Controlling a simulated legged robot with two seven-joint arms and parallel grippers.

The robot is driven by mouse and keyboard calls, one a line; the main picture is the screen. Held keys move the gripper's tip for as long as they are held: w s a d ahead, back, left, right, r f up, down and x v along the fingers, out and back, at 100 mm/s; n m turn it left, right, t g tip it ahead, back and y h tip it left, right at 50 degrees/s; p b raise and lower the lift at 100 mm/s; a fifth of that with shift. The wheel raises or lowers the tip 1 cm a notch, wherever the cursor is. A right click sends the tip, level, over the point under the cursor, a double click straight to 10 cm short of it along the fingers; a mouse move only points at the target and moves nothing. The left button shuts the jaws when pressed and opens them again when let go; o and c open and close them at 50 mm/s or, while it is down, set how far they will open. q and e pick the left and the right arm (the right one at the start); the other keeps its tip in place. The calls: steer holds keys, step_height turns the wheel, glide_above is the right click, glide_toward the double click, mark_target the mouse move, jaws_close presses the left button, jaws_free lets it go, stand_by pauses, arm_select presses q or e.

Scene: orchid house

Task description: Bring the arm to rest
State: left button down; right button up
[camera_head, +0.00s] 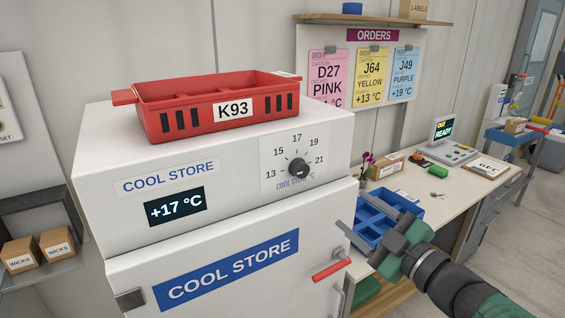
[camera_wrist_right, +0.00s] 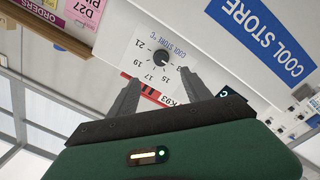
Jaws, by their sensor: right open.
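My right gripper (camera_head: 358,232) is in front of the right side of the white cool store (camera_head: 230,150), near the blue divided tray on the bench. Its two fingers are apart with nothing between them. In the right wrist view the open fingers (camera_wrist_right: 155,88) point toward the cool store's dial (camera_wrist_right: 160,58), with a gap to it. In the head view the dial (camera_head: 298,167) points up near 17, and the display (camera_head: 175,206) reads +17 °C. My left gripper is in neither view.
A red crate (camera_head: 180,125) labelled K93 stands on the cool store. A red door handle (camera_head: 331,271) juts out just below my right gripper. The bench (camera_head: 462,200) holds the blue tray (camera_head: 405,206), a flower and a terminal (camera_head: 444,130). Order cards hang behind.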

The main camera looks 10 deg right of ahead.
step_height(320, 180, down, 17)
steer(key=d+m+g+h+p, duration=0.1)
steer(key=d+m+g+h, duration=0.1)
steer(key=m+g+h, duration=0.45)
steer(key=s+a+f+m+g, duration=0.3)
steer(key=s+a+f+g, duration=0.1)
steer(key=s+f, duration=0.4)
steer(key=s+a+f+m+g+p, duration=0.1)
steer(key=s+a+f+m+g, duration=0.2)
steer(key=s+f, duration=0.4)
steer(key=shift+s+a+f+g, duration=0.35)
steer(key=shift+a+f+g, duration=0.05)
steer(key=shift+f+g, duration=0.25)
steer(key=shift+y, duration=0.25)
